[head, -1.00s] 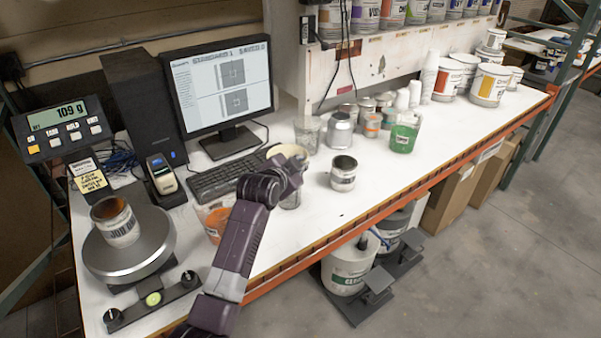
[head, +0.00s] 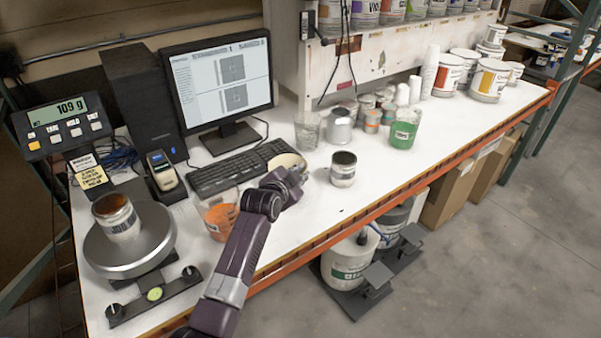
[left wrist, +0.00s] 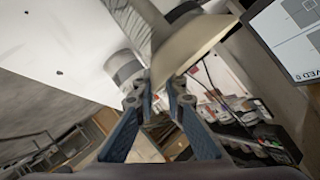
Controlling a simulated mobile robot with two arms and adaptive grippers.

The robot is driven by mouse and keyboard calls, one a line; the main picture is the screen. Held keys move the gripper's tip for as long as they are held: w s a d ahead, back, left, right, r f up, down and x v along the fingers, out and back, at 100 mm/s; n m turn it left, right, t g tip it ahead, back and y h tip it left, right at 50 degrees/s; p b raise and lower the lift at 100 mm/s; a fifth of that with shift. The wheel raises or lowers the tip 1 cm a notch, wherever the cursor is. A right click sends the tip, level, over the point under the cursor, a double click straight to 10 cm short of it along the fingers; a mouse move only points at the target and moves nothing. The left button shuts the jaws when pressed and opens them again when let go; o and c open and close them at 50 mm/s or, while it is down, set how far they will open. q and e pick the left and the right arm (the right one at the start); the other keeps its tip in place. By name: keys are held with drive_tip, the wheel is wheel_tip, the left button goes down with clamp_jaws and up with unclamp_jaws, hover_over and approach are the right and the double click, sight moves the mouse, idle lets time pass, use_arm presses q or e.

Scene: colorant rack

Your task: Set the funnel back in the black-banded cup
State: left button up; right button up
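The cream funnel (head: 287,162) is at the end of my left arm, in front of the keyboard; its wide mouth shows and my gripper hides its lower part. My left gripper (head: 296,178) is shut on it. In the left wrist view the two blue fingers (left wrist: 163,88) close on the narrow part of the funnel (left wrist: 195,45), which flares up and to the right. The dark-banded cup (head: 343,171) stands upright on the bench just right of the gripper, apart from it, with a dark open top. It seems to be the banded can (left wrist: 123,68) in the wrist view. My right gripper is not in view.
A clear cup with orange contents (head: 218,216) stands left of my arm. A clear cup (head: 307,131), a metal can (head: 340,127) and a green cup (head: 403,130) stand behind. A scale (head: 130,245) holds a can at left. The bench right of the banded cup is clear.

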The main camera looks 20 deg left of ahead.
use_arm(q)
drive_tip(key=shift+o, duration=1.4)
drive_tip(key=shift+s+f, duration=0.1)
drive_tip(key=shift+f, duration=0.05)
drive_tip(key=shift+r+p, duration=0.3)
drive_tip(key=shift+r, duration=0.25)
drive_tip(key=shift+s, duration=0.2)
drive_tip(key=b+v, duration=0.2)
drive_tip(key=v, duration=0.9)
drive_tip(key=shift+s+r, duration=0.15)
drive_tip(key=shift+r, duration=0.1)
